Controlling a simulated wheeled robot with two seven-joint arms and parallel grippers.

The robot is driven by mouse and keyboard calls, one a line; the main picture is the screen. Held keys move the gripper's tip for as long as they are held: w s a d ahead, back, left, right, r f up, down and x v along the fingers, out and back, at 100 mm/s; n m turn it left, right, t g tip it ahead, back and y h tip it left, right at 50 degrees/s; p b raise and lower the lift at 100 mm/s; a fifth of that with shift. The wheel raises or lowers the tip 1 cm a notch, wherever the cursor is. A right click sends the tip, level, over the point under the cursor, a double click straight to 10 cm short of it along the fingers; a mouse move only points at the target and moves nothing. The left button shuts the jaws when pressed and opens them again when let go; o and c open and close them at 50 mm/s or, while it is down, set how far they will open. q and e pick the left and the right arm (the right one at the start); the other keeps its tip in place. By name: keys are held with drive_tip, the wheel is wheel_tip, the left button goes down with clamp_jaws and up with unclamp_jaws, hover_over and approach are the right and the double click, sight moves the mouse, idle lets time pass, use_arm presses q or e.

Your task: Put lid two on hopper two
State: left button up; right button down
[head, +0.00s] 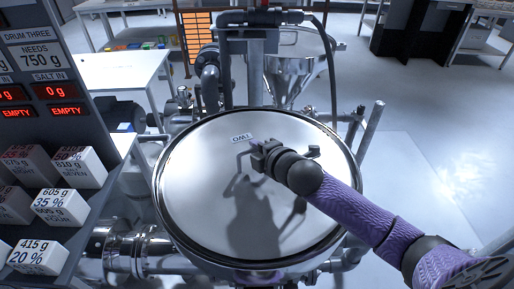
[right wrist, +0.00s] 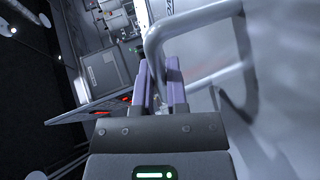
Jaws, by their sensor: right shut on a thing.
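Lid two (head: 205,190) is a large round metal disc with a dark rim, marked TWO, in the middle of the head view. My right gripper (head: 262,152) is over the lid and shut on its handle. In the right wrist view the bent grey handle (right wrist: 200,24) passes between the fingers of my right gripper (right wrist: 165,85). The lid hides what is directly beneath it. I cannot tell whether it rests on hopper two or is held above it. My left gripper is not in view.
A metal cone-shaped hopper (head: 287,78) with pipes stands behind the lid. A dark panel with red displays (head: 62,91) and shelved white weight blocks (head: 62,206) is close on the left. A white table (head: 122,70) stands behind. Floor at the right is clear.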

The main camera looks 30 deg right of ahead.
drive_tip(key=shift+f, duration=0.35)
drive_tip(key=c, duration=0.6)
unclamp_jaws()
drive_tip(key=shift+f, duration=0.1)
